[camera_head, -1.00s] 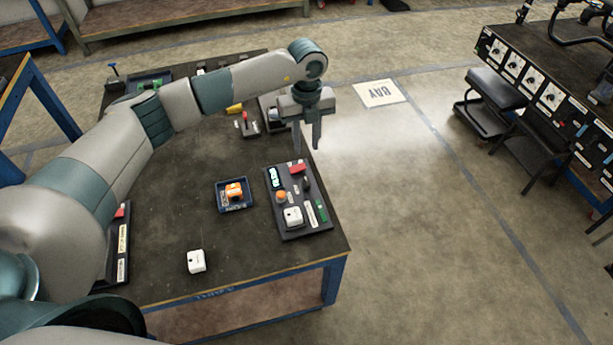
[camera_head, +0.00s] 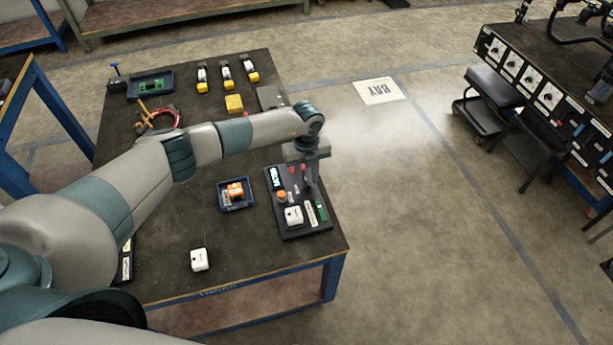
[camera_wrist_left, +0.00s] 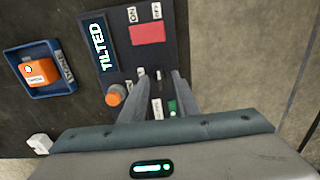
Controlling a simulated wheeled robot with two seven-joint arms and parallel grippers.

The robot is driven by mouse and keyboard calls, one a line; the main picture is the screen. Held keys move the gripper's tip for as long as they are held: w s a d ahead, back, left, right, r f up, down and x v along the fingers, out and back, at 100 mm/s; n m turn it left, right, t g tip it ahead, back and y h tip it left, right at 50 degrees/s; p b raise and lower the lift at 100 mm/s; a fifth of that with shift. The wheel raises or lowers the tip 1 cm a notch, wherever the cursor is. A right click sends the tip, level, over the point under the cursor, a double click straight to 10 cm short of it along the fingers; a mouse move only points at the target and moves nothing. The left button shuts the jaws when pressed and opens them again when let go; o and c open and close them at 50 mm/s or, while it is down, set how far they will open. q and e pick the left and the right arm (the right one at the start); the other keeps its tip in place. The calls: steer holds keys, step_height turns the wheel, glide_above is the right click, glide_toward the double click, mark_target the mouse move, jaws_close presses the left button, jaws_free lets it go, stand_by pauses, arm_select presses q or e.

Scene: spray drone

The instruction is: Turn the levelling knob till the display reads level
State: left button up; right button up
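The black control panel (camera_head: 284,216) lies at the table's near right corner. An orange knob (camera_head: 281,196) sits below the display and also shows in the wrist view (camera_wrist_left: 115,95). A dark knob on the panel's right side, seen earlier, is now hidden by my left gripper (camera_head: 304,186). In the wrist view the left gripper's fingers (camera_wrist_left: 162,76) are apart and low over the panel, below the red switch (camera_wrist_left: 147,33). I cannot tell whether they touch a knob. My right gripper is not in view.
A blue tray (camera_head: 222,205) with an orange part stands left of the panel. A white box (camera_head: 200,259) lies near the table's front edge. A white block (camera_head: 293,216) and a green piece (camera_head: 320,210) are on the panel. Floor lies beyond the right edge.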

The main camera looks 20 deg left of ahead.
arm_select(q)
steer(key=shift+f, duration=0.15)
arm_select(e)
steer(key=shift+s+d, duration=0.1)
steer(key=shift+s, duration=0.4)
arm_select(q)
jaws_close()
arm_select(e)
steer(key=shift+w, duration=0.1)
arm_select(q)
steer(key=shift+f+m+b, duration=0.1)
steer(key=shift+m+b, duration=0.3)
steer(key=m+b, duration=0.4)
steer(key=m, duration=0.1)
steer(key=shift+m, duration=0.4)
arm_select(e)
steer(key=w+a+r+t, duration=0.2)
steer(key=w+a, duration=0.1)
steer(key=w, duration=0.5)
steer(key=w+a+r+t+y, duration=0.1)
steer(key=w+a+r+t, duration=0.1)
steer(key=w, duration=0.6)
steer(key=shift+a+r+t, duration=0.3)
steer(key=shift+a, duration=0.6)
